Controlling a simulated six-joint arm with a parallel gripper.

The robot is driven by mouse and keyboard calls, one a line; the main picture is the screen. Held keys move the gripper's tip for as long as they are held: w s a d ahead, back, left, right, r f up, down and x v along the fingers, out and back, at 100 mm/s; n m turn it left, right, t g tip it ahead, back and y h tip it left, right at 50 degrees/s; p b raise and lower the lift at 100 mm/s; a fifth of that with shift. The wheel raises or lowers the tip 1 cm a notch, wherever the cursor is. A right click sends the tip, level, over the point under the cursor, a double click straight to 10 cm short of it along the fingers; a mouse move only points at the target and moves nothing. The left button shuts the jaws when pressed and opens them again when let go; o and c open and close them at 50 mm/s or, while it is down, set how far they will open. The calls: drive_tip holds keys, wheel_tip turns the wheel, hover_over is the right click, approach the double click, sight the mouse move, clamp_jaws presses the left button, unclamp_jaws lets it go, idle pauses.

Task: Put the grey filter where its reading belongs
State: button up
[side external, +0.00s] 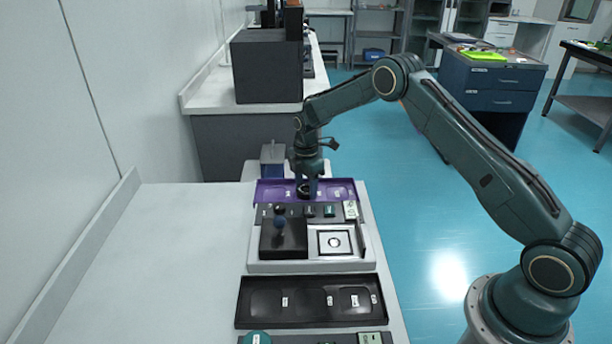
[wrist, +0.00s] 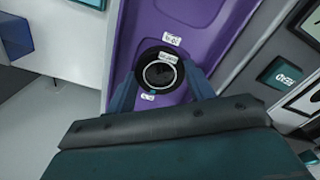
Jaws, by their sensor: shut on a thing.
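My gripper (side external: 307,191) points down over the purple tray (side external: 265,187) at the far side of the bench. In the wrist view my gripper (wrist: 160,76) has its two blue fingers on either side of a round filter (wrist: 159,74) and is shut on it. The filter has a black rim, a dark grey centre and small white labels too small to read. It is in or just above a recess of the purple tray (wrist: 195,18); I cannot tell if it touches the floor. A black tray (side external: 378,318) with several labelled recesses lies nearer the camera.
Between the trays stands a pale instrument (side external: 310,267) with a black block (side external: 284,242), a blue-topped knob, a square plate with a round opening (side external: 334,241) and a small display (side external: 350,210). A green "READ" button (wrist: 284,76) shows beside the purple tray. The bench's left side is clear.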

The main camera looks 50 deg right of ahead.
sight(306, 188)
drive_tip(key=shift+f, duration=0.1)
drive_tip(key=o, duration=1.1)
drive_tip(key=shift+c, duration=0.2)
wheel_tip(306, 188, up, 12)
drive_tip(key=shift+r, duration=0.2)
idle(0.5)
